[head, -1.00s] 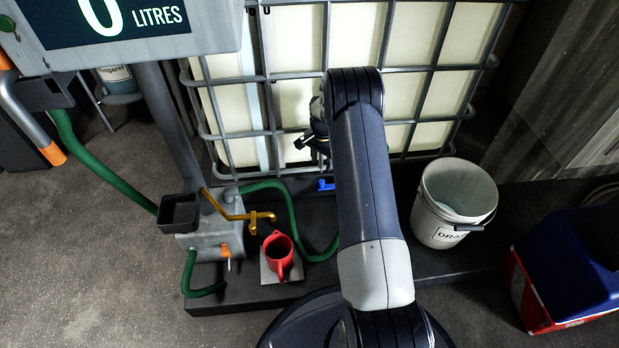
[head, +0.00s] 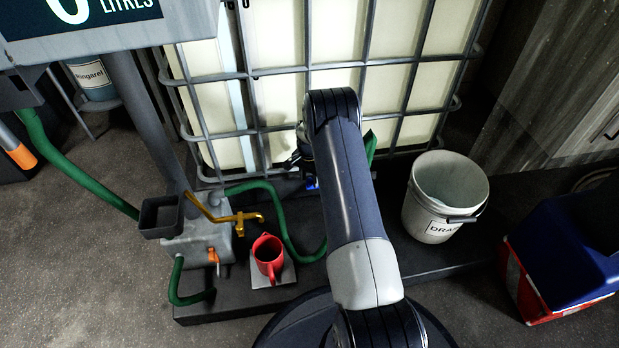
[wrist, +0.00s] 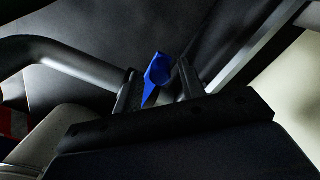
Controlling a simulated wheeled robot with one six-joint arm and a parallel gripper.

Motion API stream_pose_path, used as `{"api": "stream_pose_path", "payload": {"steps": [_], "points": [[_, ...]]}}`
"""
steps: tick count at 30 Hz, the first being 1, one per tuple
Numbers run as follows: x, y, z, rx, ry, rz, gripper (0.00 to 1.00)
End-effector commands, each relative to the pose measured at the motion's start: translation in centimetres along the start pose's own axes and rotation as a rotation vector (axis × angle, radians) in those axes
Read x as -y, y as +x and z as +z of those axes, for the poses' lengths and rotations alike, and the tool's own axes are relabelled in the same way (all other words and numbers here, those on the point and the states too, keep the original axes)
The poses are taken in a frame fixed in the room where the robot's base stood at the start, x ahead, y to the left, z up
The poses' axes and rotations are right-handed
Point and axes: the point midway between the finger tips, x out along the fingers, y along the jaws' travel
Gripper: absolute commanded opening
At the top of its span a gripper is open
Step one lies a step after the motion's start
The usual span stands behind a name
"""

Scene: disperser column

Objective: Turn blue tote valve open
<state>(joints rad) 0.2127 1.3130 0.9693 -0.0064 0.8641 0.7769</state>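The blue valve handle (head: 312,184) shows as a small blue piece low at the front of the pale caged tote (head: 277,101), just left of my arm. In the wrist view the blue handle (wrist: 158,70) stands between the two dark fingers of my gripper (wrist: 160,88). The fingers are apart, with gaps beside the handle, and I see no clear grip on it. In the head view my gripper (head: 297,160) is small and dark, just above the handle and partly hidden by my arm. The valve body is mostly hidden.
A green hose (head: 285,222) curves from the grey pump box (head: 199,243) towards the tote. A red mug (head: 268,256) stands on a pale plate. A white bucket (head: 443,200) is right of my arm.

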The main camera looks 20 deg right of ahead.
Motion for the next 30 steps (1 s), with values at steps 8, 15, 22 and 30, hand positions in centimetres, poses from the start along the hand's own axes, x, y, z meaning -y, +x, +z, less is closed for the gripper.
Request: {"api": "stream_pose_path", "payload": {"steps": [8, 15, 22, 30], "points": [[0.0, -0.02, 0.0, 0.0, 0.0, 0.0, 0.15], [-0.01, -0.03, -0.01, 0.0, 0.0, 0.0, 0.0], [-0.01, -0.03, -0.01, 0.0, 0.0, 0.0, 0.0], [-0.28, -0.09, 0.24, 0.0, -0.039, 0.0, 0.0]]}}
